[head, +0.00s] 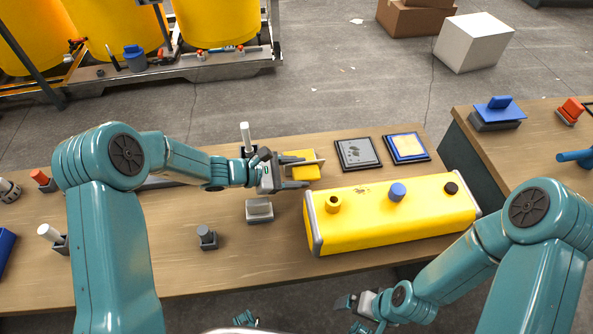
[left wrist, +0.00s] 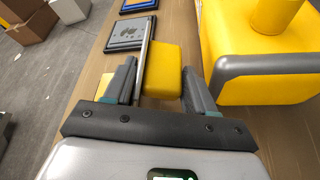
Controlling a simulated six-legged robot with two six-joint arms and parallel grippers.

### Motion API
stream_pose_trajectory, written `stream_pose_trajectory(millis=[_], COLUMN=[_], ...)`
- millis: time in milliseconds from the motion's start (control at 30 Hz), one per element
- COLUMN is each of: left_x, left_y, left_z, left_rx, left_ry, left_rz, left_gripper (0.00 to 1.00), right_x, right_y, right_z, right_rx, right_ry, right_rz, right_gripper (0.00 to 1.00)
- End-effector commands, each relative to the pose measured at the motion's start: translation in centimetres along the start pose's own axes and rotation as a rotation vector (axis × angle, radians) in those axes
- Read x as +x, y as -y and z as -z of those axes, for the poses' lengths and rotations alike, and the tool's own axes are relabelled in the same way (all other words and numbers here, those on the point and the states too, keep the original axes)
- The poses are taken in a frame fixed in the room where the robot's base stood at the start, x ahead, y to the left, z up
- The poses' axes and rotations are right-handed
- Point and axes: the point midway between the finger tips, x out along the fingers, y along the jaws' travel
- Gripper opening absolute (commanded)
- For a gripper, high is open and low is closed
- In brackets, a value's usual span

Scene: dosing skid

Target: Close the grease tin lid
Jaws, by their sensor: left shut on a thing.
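The grease tin appears as a small yellow body (head: 296,156) on the workbench, partly hidden by my left gripper. Its lid looks like a thin grey-brown plate (head: 307,162) seen nearly edge-on, with a yellow block (head: 306,172) on its near side. In the left wrist view the plate (left wrist: 145,55) stands beside the yellow block (left wrist: 162,72). My left gripper (head: 297,175) has its fingers on either side of these and is shut on the lid. The hinge is hidden. My right gripper (head: 357,309) is low at the bottom, in front of the bench edge; its jaws are unclear.
A long yellow tank (head: 400,222) with several ports lies right of the left gripper. A grey block (head: 259,209) sits just below it, and a white-topped post (head: 246,138) stands behind. Two framed plates (head: 357,154) lie at the back.

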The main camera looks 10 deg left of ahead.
Motion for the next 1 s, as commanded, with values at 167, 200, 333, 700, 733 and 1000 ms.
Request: stream_pose_trajectory(millis=[167,200,333,700,733,1000], left_x=[0.0,0.0,-0.1,-0.2,-0.2,-0.1], left_y=[0.2,0.1,-0.2,-2.2,-2.3,-3.5], left_z=[0.0,0.0,-0.2,-0.5,-0.4,0.0], left_rx=[-0.027,-0.034,-0.066,-0.277,-0.296,-0.45], left_ry=[-0.002,-0.002,-0.002,-0.004,-0.004,-0.004], left_rz=[0.015,0.017,0.031,0.117,0.127,0.19], left_gripper=[0.0,0.0,0.0,0.0,0.0,0.0], right_x=[-0.5,-0.6,-1.4,-4.9,-5.1,-5.6], right_y=[0.2,0.2,0.5,1.8,1.8,2.0], right_z=[0.0,0.0,0.0,-0.1,-0.1,-0.1], right_rx=[0.0,0.0,0.0,0.0,0.0,0.0], right_ry=[0.0,0.0,0.0,0.0,0.0,0.0], right_rz=[0.0,0.0,0.0,0.0,0.0,0.0], right_gripper=[1.0,1.0,1.0,1.0,1.0,1.0])
